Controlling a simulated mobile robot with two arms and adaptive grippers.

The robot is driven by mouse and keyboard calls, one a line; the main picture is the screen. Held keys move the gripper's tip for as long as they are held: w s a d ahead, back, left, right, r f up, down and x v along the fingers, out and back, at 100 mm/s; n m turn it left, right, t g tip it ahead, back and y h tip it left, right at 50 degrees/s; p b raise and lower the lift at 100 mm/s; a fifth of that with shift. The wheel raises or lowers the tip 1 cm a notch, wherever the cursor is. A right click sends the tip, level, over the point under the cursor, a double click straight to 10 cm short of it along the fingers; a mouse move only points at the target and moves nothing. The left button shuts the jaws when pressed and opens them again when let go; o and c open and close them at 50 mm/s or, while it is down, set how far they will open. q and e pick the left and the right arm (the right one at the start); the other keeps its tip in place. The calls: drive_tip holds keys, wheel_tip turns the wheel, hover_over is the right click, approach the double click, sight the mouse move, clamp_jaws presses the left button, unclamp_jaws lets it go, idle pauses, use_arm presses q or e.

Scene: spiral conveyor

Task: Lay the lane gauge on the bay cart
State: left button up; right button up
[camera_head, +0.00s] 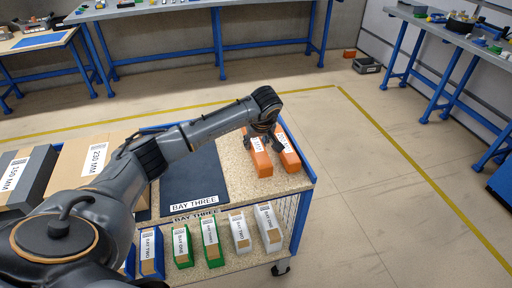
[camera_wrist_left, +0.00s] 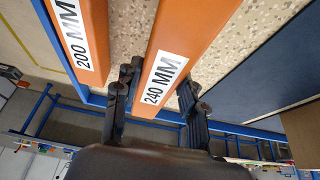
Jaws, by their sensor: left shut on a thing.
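The bay cart (camera_head: 235,183) has a speckled top with a dark blue mat (camera_head: 200,170) labelled BAY THREE. Two orange bars, which look like gauges, lie side by side right of the mat. My left gripper (camera_head: 263,142) is over the nearer-to-mat orange bar (camera_head: 262,164). In the left wrist view its two dark fingers (camera_wrist_left: 155,98) straddle that bar, labelled 240 MM (camera_wrist_left: 185,40), and are shut on it. The other orange bar (camera_head: 288,158), labelled 200 MM in the left wrist view (camera_wrist_left: 88,35), lies beside it near the cart's edge. My right gripper is not in view.
The lower shelf holds several labelled boxes, blue (camera_head: 151,254), green (camera_head: 182,246) and white (camera_head: 240,232). Boxes labelled 150 MM (camera_head: 25,180) and 230 MM (camera_head: 88,165) stand at left. Blue-legged benches stand behind and at right; the floor right of the cart is clear.

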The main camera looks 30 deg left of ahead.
use_arm(q)
wheel_tip(320, 180, down, 2)
drive_tip(key=shift+f+p, duration=0.2)
drive_tip(key=shift+p, duration=0.1)
drive_tip(key=shift+f, duration=0.25)
drive_tip(key=o, duration=1.2)
drive_tip(key=shift+r, duration=0.25)
drive_tip(key=b+v, duration=0.1)
drive_tip(key=v, duration=1.1)
drive_tip(key=shift+a+b, duration=0.1)
drive_tip(key=shift+b, duration=0.3)
